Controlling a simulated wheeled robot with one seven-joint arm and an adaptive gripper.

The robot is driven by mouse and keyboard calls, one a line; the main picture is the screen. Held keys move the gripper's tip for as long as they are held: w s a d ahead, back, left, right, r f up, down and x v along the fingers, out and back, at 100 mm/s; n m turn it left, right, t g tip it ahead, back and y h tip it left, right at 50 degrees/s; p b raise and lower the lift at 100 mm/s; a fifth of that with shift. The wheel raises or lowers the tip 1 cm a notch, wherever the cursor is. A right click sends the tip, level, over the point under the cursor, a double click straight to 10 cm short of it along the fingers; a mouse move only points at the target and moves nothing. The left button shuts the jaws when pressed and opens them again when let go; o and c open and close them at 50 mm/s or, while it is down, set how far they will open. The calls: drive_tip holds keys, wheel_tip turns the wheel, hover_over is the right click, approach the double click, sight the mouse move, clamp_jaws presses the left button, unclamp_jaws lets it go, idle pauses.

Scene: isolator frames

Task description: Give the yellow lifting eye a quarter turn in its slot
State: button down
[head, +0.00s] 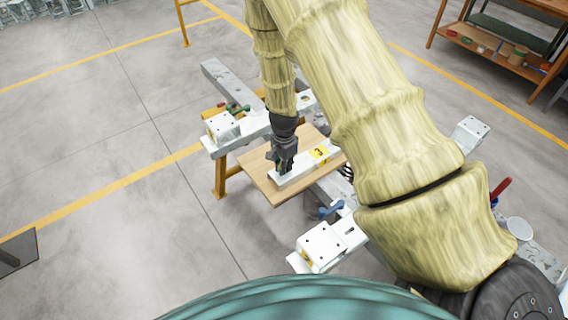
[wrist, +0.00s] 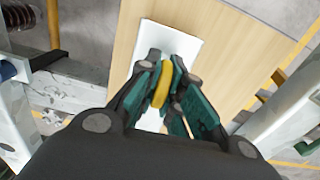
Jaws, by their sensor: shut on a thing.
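My gripper (head: 283,164) points down over the left end of a long white block (head: 296,176) on a wooden board. In the wrist view my gripper (wrist: 172,95) has its teal-padded fingers close on both sides of the yellow lifting eye (wrist: 162,84), shut on it. The eye stands on edge, its long side running roughly along the white block (wrist: 180,42) beneath. The slot is hidden under the fingers, and I cannot tell how far the eye sits in it. In the head view the eye is hidden by my gripper.
The wooden board (head: 262,181) rests on a frame with white beams and clamp blocks (head: 321,246) on either side. A yellow label (head: 320,153) marks the block's right part. A blue handle (head: 331,210) and a green-and-red one (head: 234,108) stick up nearby. Open floor lies left.

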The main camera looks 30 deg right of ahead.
drive_tip(key=c, duration=1.5)
unclamp_jaws()
drive_tip(key=shift+r, duration=0.15)
wheel_tip(320, 180, up, 12)
drive_tip(key=shift+f, duration=0.15)
